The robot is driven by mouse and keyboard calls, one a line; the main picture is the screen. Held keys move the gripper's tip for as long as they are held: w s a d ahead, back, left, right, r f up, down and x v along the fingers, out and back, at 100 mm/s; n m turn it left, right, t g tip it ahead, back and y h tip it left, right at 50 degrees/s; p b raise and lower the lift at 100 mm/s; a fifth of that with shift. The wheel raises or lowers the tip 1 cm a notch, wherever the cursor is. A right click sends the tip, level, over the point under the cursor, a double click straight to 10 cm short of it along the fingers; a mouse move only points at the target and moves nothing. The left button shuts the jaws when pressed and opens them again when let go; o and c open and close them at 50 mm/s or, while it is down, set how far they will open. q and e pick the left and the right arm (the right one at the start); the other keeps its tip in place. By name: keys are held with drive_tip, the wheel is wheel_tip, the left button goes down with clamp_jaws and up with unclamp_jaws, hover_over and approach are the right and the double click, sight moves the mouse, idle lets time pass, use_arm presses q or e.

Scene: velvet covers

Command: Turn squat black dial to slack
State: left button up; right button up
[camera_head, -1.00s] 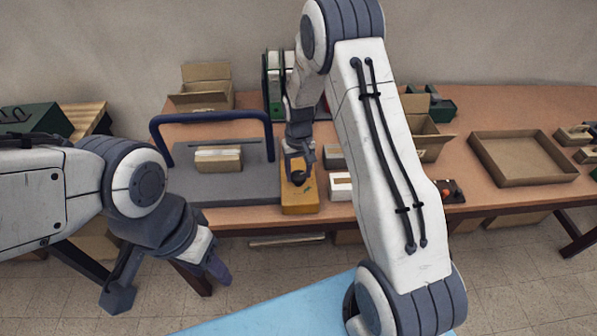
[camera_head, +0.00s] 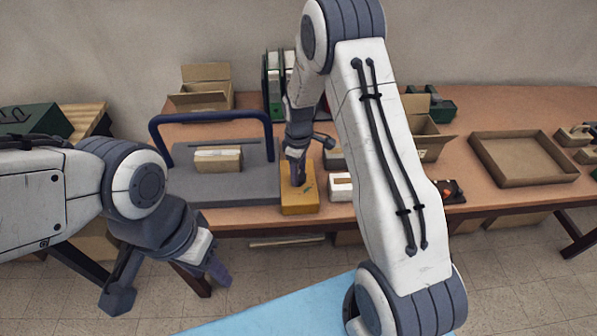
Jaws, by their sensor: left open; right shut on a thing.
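A yellow-orange box (camera_head: 300,206) sits at the front edge of the brown table. The black dial belongs on its top, but it is now hidden behind my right gripper. My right gripper (camera_head: 298,180) points down onto the box top and is shut on the dial. The dial's pointer and any markings cannot be made out. My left gripper (camera_head: 168,282) is open and empty, low at the left in front of the table, well apart from the box.
A grey board with a blue arched bar (camera_head: 212,117) and a small carton (camera_head: 218,159) is left of the box. A white block (camera_head: 341,187) stands close on the right. An open carton (camera_head: 202,90) is behind, and a shallow brown tray (camera_head: 520,158) is at right.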

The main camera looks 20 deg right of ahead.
drive_tip(key=shift+w+r+n, duration=0.1)
drive_tip(key=shift+w+n, duration=0.05)
drive_tip(key=shift+n, duration=1.45)
drive_tip(key=o, duration=1.4)
wheel_tip(320, 180, up, 10)
drive_tip(key=shift+r+b, duration=0.2)
drive_tip(key=shift+b, duration=0.6)
